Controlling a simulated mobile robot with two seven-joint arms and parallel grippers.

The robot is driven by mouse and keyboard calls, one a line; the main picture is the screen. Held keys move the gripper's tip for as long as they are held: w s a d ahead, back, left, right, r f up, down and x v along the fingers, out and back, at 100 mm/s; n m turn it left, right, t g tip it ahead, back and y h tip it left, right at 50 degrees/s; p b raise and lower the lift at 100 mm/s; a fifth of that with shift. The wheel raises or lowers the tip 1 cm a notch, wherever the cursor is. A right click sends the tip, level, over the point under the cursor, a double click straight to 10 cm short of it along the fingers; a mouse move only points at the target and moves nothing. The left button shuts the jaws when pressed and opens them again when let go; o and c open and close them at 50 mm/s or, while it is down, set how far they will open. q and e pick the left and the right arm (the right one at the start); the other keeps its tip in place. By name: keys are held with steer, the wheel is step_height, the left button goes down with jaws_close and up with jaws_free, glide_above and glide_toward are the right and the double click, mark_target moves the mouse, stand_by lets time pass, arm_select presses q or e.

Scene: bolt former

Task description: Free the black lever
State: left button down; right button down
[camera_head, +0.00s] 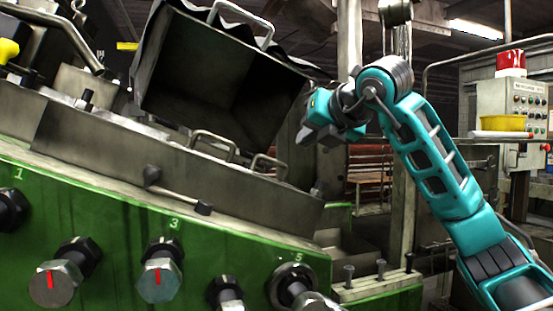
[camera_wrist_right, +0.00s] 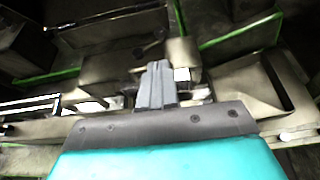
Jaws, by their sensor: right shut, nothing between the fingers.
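A thin rod with a dark end (camera_head: 203,208) lies along the front face of the grey machine housing (camera_head: 100,140). It looks like the black lever, but I cannot tell for sure. My right gripper (camera_head: 305,136) is in the air, to the right of and above that rod, clear of it. In the right wrist view the fingers (camera_wrist_right: 157,86) are pressed together with nothing between them, above blurred machine parts. I cannot make out the lever in that view. My left gripper is not in view.
A large dark open cover (camera_head: 215,75) stands raised behind the housing. Metal handles (camera_head: 212,142) stick up from it. Several numbered bolts line the green panel (camera_head: 110,225). A control box (camera_head: 520,97) with a red lamp (camera_head: 510,64) and yellow tray (camera_head: 502,123) stands right.

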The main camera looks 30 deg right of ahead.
steer(key=p+x, duration=0.2)
steer(key=x, duration=1.1)
steer(key=shift+w+f, duration=0.2)
steer(key=shift+w, duration=0.2)
steer(key=shift+d, duration=0.1)
